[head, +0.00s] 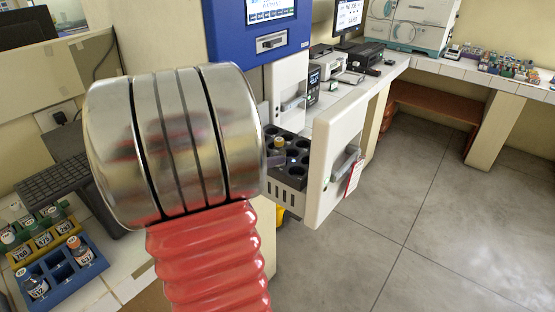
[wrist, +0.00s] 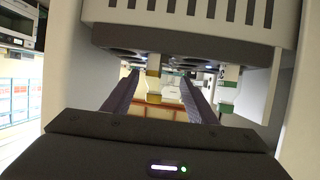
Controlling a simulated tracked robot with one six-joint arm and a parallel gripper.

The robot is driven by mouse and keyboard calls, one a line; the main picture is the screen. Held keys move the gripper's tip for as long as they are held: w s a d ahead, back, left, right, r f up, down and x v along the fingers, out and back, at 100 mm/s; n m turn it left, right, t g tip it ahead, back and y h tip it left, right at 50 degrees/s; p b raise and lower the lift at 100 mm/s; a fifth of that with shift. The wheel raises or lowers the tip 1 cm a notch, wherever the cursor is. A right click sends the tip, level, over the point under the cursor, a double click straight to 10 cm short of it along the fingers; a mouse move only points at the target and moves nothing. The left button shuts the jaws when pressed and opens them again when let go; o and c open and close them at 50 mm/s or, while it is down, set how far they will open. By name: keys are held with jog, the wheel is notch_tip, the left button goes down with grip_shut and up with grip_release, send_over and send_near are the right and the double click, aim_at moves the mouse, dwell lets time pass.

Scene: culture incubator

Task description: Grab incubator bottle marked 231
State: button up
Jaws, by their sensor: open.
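In the head view a bottle with a yellowish cap (head: 280,143) stands in the black holed rack (head: 289,184) of an open incubator drawer. In the wrist view a yellow-banded bottle (wrist: 153,72) shows between the two fingers of my gripper (wrist: 160,92), with gaps on both sides. My gripper is open and empty. A green-banded bottle (wrist: 229,90) shows to the right, outside the fingers. No 231 label is legible on either bottle. In the head view my arm hides the gripper and part of the drawer.
The white drawer front (head: 327,165) with a red-and-white tag (head: 354,176) stands close right of my arm. The blue incubator body (head: 225,40) rises behind. A blue rack (head: 88,280) and a yellow rack (head: 27,254) hold bottles at lower left. The floor at right is clear.

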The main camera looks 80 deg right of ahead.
aim_at(274, 154)
jog(key=shift+x, duration=2.6)
jog(key=shift+s, duration=0.1)
jog(key=shift+a, duration=0.1)
jog(key=shift+c, duration=0.7)
jog(key=c, duration=1)
notch_tip(274, 154, up, 10)
jog(key=shift+r, duration=0.1)
